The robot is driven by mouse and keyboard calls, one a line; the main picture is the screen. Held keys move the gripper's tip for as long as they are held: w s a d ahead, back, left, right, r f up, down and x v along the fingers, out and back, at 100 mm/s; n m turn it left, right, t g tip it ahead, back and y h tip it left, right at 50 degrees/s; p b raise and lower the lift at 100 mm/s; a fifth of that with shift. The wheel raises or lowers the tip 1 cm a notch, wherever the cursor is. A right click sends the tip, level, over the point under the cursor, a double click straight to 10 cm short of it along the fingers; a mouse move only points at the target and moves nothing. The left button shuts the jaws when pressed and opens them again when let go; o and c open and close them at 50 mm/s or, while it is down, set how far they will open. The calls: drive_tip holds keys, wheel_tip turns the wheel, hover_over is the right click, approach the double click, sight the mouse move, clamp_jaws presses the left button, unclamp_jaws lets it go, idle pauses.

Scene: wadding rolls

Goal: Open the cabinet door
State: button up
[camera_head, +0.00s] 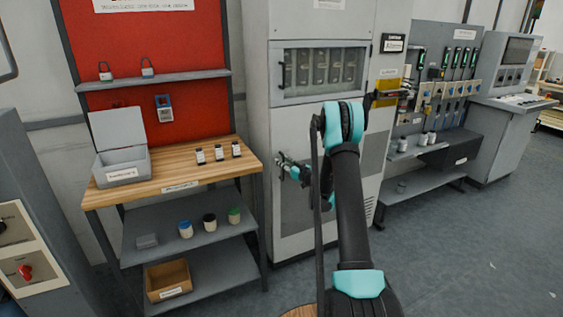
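The tall light-grey cabinet (258,115) stands in the middle. Its upper door (318,96) has a window and looks closed, with several grey units behind the glass. A dark vertical handle (283,75) is on the left side of this door. My gripper (281,168) is in front of the cabinet's lower panel, below and apart from the handle. It is small and partly hidden by my arm, so I cannot tell whether its fingers are open or shut. My arm also hides part of the cabinet's lower front.
A wooden-topped bench (185,172) with an open grey box (122,160) and small bottles stands left of the cabinet. A tool panel (440,75) and a console (500,105) stand to the right. The floor (470,245) at right is clear.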

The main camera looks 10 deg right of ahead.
clamp_jaws()
idle(0.5)
